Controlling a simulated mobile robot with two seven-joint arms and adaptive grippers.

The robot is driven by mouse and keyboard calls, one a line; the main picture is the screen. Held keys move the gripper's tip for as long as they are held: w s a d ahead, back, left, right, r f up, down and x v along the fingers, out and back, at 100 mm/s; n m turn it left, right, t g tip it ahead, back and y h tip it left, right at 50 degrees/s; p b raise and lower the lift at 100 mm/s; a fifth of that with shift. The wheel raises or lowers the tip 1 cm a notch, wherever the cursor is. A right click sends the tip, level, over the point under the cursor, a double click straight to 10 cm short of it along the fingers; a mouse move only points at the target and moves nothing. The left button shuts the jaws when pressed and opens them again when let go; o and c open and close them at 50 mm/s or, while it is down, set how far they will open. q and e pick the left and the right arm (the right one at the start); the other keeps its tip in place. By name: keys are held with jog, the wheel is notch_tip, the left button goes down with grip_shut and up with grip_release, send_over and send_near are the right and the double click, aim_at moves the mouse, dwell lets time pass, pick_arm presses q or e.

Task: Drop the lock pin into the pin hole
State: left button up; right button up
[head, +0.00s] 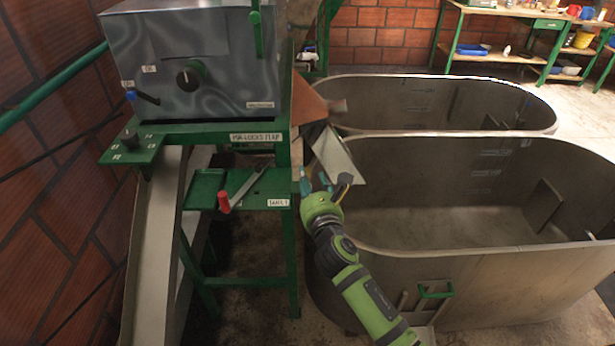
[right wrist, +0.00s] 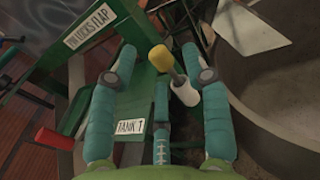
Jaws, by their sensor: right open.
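My right gripper (head: 318,182) is open at the right end of the green stand, by the TANK 1 label. In the right wrist view its teal fingers (right wrist: 160,54) are spread apart. A yellow-knobbed piece (right wrist: 158,58), which looks like the lock pin, shows between them, nearer the right finger. Its thin shank runs down toward a pale cylinder (right wrist: 186,93). I cannot tell whether a finger touches it. A PIN LOCKS FLAP label (head: 257,137) marks the green frame; it also shows in the right wrist view (right wrist: 90,28). I cannot make out the pin hole. My left gripper is out of view.
A red-handled lever (head: 224,202) lies on the lower green shelf. A sloping metal flap (head: 338,157) hangs beside my right gripper. Two large metal tanks (head: 470,250) stand at the right, their insides open. A grey machine housing (head: 190,55) stands above the frame.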

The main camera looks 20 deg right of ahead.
aim_at(308, 175)
jog(key=w, duration=0.3)
jog(key=shift+w+d+f, duration=0.1)
jog(key=shift+w+f, duration=0.1)
jog(key=shift+w, duration=0.3)
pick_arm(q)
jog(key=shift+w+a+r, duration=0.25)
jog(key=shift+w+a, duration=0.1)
pick_arm(e)
jog(key=shift+c, duration=0.4)
grip_shut()
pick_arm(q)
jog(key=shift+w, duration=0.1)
